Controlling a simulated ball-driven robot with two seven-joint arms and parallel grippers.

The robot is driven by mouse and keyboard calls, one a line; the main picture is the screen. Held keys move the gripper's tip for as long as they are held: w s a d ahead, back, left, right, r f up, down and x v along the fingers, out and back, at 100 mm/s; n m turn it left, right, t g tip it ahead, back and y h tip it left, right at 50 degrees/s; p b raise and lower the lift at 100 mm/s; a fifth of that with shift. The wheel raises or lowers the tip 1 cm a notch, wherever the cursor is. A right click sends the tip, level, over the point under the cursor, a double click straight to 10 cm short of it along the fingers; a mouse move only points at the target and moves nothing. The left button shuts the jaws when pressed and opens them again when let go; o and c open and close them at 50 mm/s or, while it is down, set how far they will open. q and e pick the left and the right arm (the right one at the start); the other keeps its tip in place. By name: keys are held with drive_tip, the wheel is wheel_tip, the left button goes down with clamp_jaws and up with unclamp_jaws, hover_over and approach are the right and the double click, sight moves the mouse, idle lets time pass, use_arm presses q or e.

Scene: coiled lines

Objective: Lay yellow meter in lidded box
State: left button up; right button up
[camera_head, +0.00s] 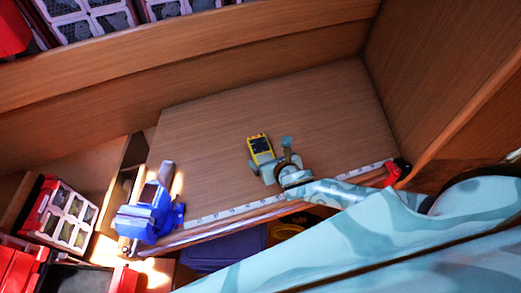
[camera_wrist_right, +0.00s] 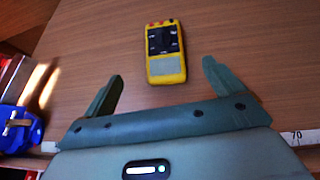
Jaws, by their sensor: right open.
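The yellow meter (camera_head: 261,144) lies flat on the wooden bench top, with a dark face and a grey lower part. It also shows upright in the right wrist view (camera_wrist_right: 180,73), just ahead of the fingers. My right gripper (camera_head: 268,157) is open and empty close to the meter's near end. In the right wrist view its fingers (camera_wrist_right: 162,72) are spread wide, with the meter beyond and roughly between them, not gripped. My left gripper is not in view. I cannot make out which container is the lidded box.
A blue vise (camera_head: 147,213) stands at the bench's left front corner. A measuring strip (camera_head: 235,210) runs along the front edge to a red and black object (camera_head: 398,171). A purple-blue container (camera_head: 225,250) sits below. Red-and-white crates (camera_head: 66,215) are at left. The bench behind the meter is clear.

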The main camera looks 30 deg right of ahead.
sight(261, 149)
drive_tip(key=x, duration=0.6)
drive_tip(key=shift+w+d+f+b, duration=0.1)
drive_tip(key=shift+d+b, duration=0.1)
drive_tip(key=shift+b, duration=0.2)
drive_tip(key=shift+w+f, duration=0.15)
drive_tip(key=shift+w, duration=0.1)
drive_tip(key=b+x, duration=0.1)
drive_tip(key=x, duration=0.3)
drive_tip(key=shift+d+f, duration=0.15)
drive_tip(key=shift+w, duration=0.2)
drive_tip(key=shift+s, duration=0.15)
drive_tip(key=c, duration=1.2)
